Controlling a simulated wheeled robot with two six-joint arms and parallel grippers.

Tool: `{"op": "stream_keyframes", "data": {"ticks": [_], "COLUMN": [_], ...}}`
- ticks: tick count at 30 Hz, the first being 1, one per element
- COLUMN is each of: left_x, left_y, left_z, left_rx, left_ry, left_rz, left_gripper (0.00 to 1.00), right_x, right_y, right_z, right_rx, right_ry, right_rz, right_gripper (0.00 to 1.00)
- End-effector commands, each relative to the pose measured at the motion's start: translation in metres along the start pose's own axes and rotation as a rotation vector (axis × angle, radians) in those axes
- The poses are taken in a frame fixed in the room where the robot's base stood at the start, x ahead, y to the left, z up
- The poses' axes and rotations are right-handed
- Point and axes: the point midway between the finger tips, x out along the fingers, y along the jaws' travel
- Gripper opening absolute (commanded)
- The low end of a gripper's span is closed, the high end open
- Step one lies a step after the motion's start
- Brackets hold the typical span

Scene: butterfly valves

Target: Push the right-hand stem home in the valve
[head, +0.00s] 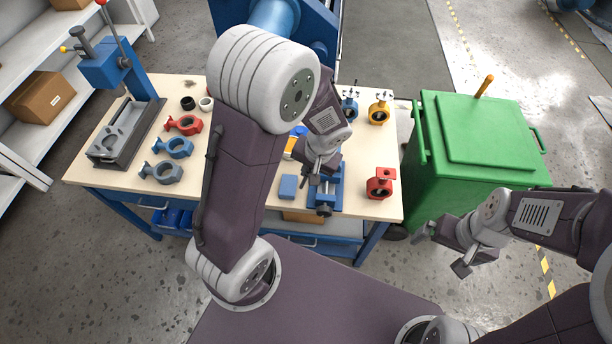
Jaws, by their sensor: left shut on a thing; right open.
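My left gripper (319,172) hangs over the bench, just above the blue vise (326,197) near the front edge. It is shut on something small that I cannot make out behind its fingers. A red valve body (379,184) stands on the bench to the right of the vise. A yellow valve (379,113) and a blue valve (350,109), each with small upright pins, stand at the back right. I cannot tell which part is the right-hand stem. My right gripper (443,250) is open and empty, off the bench in front of the green bin.
A blue block (288,187) lies left of the vise. Red (184,125), blue (173,148) and grey (161,172) valve bodies lie left beside a press (108,70). The green bin (478,150) stands close to the bench's right side. My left arm hides the bench's middle.

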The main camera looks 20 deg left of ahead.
Motion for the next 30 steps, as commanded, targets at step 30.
{"op": "stream_keyframes", "data": {"ticks": [30], "left_x": [-0.065], "left_y": [-0.016], "left_z": [-0.008], "left_rx": [-0.003], "left_ry": [0.012], "left_rz": [0.009], "left_gripper": [0.0], "right_x": [-0.056], "right_y": [-0.001], "right_z": [-0.006], "right_rx": [0.0], "right_ry": [0.0], "right_rz": [0.0], "right_gripper": [1.0]}}
